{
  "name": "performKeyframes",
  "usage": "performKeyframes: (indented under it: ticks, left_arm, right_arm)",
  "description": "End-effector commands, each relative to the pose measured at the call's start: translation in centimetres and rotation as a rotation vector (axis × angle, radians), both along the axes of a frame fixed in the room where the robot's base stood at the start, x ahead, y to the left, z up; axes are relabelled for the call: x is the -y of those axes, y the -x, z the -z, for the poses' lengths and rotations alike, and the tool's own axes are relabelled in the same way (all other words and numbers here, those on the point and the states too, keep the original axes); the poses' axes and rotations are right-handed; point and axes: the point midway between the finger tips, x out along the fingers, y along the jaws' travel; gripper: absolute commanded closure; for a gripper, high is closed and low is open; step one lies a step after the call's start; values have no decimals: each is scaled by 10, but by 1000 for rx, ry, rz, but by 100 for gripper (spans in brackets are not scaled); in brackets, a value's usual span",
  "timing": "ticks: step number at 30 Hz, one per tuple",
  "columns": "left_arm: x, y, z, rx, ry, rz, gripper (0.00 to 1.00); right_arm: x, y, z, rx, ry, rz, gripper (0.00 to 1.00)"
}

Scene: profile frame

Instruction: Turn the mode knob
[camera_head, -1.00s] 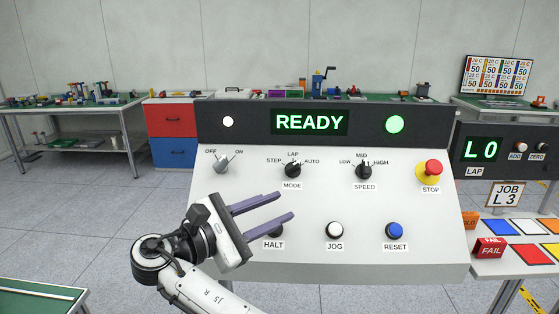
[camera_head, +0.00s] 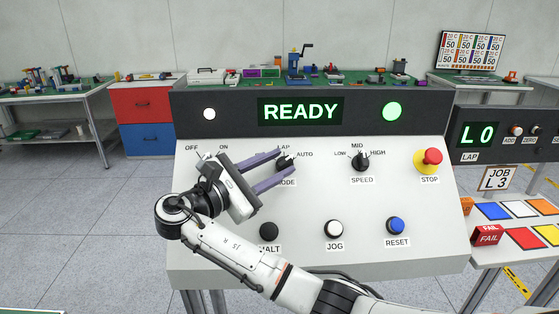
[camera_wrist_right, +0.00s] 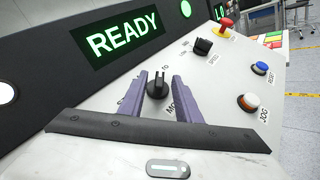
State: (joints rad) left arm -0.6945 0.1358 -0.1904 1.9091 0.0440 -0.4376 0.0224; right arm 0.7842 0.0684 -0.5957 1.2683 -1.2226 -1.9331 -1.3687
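The black mode knob (camera_head: 284,164) sits on the sloped white panel (camera_head: 330,265) under the STEP, LAP and AUTO marks; its label is partly covered. My right gripper (camera_head: 286,161) is open, its two purple fingers reaching up to the knob. In the right wrist view the mode knob (camera_wrist_right: 157,86) stands between the fingertips (camera_wrist_right: 160,76), with a gap visible on each side. I cannot tell exactly which mark it points to. My left gripper is not in view.
The speed knob (camera_head: 361,162) and red stop button (camera_head: 431,158) lie to the right. The HALT (camera_head: 269,231), JOG (camera_head: 334,229) and RESET (camera_head: 395,226) buttons sit lower down. A grey off/on switch at the left is mostly behind my gripper. The display (camera_head: 300,111) reads READY.

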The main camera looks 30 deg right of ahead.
Motion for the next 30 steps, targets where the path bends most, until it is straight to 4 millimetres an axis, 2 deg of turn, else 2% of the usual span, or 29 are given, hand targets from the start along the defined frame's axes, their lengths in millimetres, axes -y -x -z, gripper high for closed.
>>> performKeyframes:
  ticks: [4, 13, 18, 19, 30]
  left_arm:
    - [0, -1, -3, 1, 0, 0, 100]
    - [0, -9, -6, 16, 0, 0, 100]
    - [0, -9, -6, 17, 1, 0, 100]
    - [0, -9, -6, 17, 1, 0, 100]
    - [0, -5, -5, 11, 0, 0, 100]
  right_arm:
    - [11, -2, 0, -1, -1, 0, 70]
    - [13, -2, 1, 0, -1, -1, 70]
    - [13, -2, 1, 0, -1, -1, 98]
    - [13, -2, 1, 0, -1, -1, 100]
    - [13, -1, 2, -14, 21, -33, 100]
